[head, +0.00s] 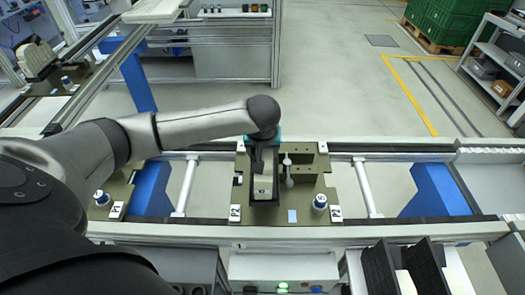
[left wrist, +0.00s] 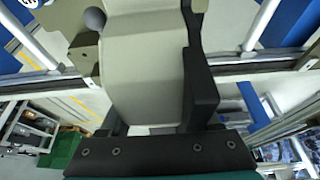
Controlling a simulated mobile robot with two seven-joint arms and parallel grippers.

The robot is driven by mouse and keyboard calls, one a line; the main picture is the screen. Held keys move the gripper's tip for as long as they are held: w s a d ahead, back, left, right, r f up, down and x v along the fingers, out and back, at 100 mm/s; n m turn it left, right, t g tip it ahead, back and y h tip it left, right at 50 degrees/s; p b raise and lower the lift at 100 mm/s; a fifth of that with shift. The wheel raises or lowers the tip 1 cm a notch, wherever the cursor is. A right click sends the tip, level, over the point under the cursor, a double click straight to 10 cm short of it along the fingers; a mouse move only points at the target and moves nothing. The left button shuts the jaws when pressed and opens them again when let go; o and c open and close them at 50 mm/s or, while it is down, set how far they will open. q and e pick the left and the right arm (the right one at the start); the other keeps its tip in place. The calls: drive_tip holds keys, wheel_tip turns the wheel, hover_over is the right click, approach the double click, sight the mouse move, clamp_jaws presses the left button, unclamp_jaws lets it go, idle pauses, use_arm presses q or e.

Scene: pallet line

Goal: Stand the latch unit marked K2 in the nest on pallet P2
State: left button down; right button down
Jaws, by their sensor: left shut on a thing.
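My left gripper (head: 259,158) is shut on a beige latch unit (head: 263,186) over pallet P2 (head: 301,202). In the left wrist view the latch unit (left wrist: 143,75) fills the middle, with a black finger (left wrist: 203,95) along its right side. No K2 mark is readable on it. The latch unit is within the outline of the dark nest (head: 266,211) on the left half of the pallet. I cannot tell whether it is seated on the nest floor. The gripper and arm hide part of the nest. My right gripper is not in view.
A clamp lever with a grey ball (head: 287,161) stands close right of the nest. Pallet P1 (head: 117,190) is to the left, partly behind my arm. Dark upright holders (head: 379,270) stand at front right.

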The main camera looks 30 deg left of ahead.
use_arm(q)
drive_tip(key=shift+c, duration=0.5)
unclamp_jaws()
drive_tip(key=shift+f, duration=0.1)
drive_tip(key=p+v, duration=0.1)
drive_tip(key=v, duration=1.1)
drive_tip(key=shift+w, duration=0.1)
